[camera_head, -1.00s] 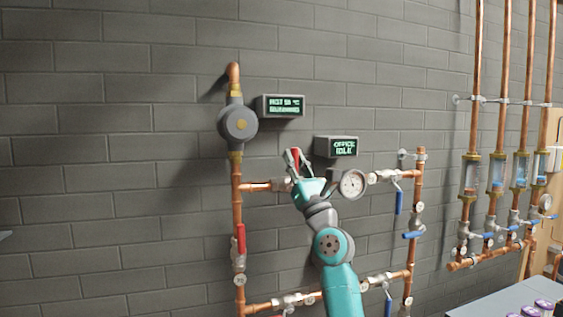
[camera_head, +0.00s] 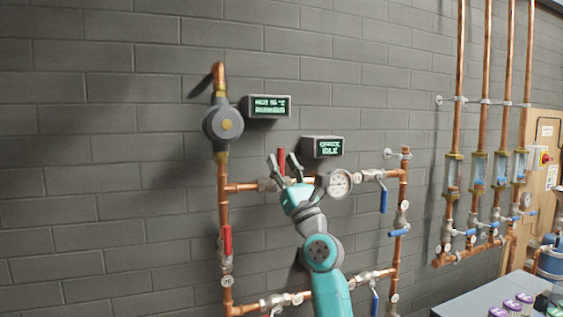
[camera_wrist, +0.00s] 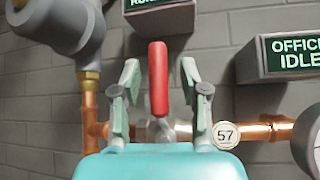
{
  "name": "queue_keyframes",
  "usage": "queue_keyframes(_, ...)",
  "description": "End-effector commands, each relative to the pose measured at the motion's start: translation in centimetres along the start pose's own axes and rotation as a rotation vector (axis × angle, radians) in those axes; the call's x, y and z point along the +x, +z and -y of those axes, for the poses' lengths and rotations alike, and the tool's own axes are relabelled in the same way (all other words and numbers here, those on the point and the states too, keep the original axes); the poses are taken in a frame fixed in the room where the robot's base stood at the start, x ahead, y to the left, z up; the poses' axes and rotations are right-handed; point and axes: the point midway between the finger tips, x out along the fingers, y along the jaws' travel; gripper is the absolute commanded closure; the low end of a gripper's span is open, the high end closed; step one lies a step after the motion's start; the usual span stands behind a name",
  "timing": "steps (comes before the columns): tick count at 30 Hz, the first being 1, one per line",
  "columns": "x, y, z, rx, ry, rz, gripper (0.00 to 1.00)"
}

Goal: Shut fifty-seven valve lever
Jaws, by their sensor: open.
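The valve lever is red and points straight up from a metal valve on the upper horizontal copper pipe. In the wrist view the red lever (camera_wrist: 158,78) stands between my two open fingers, with a gap on each side. A round tag reading 57 (camera_wrist: 226,134) hangs on the pipe just right of the valve. In the head view the red lever (camera_head: 281,161) shows between the fingertips of my gripper (camera_head: 284,163). My gripper is open and appears apart from the lever. The valve body (camera_wrist: 160,129) is partly hidden behind my gripper.
A round pump (camera_head: 223,124) is on the left pipe, with a display box (camera_head: 267,106) beside it. An OFFICE IDLE display (camera_head: 322,147) and a gauge (camera_head: 338,184) are close on the right. Another red lever (camera_head: 228,240) is below left; blue levers (camera_head: 383,201) are right.

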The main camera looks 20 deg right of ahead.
Motion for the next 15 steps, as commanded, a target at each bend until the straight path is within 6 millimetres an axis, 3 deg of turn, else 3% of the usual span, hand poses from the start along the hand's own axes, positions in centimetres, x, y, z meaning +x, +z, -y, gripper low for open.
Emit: queue_keyframes(15,-9.0,-0.1,0.1,-0.001,-0.002,-0.002,0.56)
